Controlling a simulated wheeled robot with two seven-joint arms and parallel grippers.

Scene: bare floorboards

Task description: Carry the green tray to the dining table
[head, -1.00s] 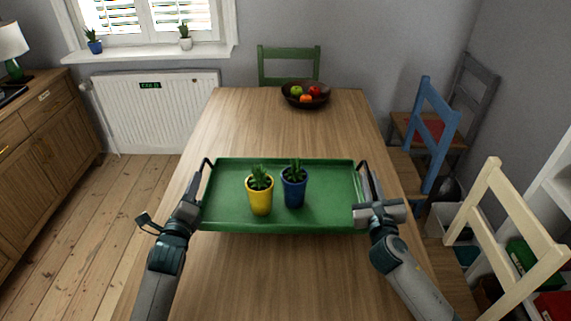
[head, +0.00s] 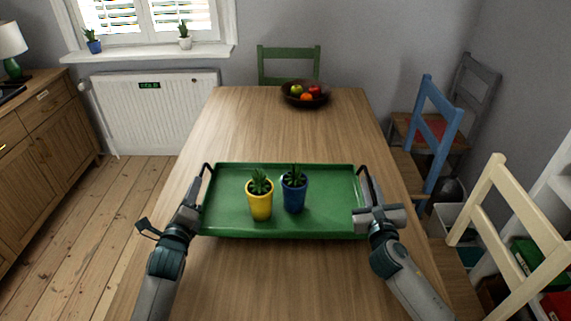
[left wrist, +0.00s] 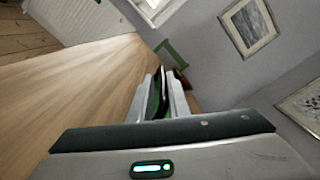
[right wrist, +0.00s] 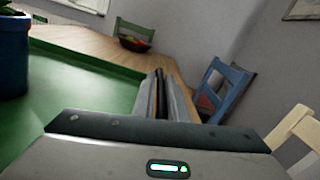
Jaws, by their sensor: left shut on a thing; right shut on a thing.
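The green tray (head: 330,215) is over the near half of the wooden dining table (head: 270,125); I cannot tell whether it touches the top. A yellow pot (head: 260,205) and a blue pot (head: 294,194), each with a small green plant, stand upright on it side by side. My left gripper (head: 197,192) is shut on the dark handle at the tray's left end. My right gripper (head: 368,196) is shut on the handle at the right end. In the right wrist view the blue pot (right wrist: 14,58) shows at the left edge.
A dark bowl of fruit (head: 305,97) stands at the table's far end. A green chair (head: 289,62) is behind it. A blue chair (head: 435,130) and a cream chair (head: 500,220) stand along the right side. The table middle is clear.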

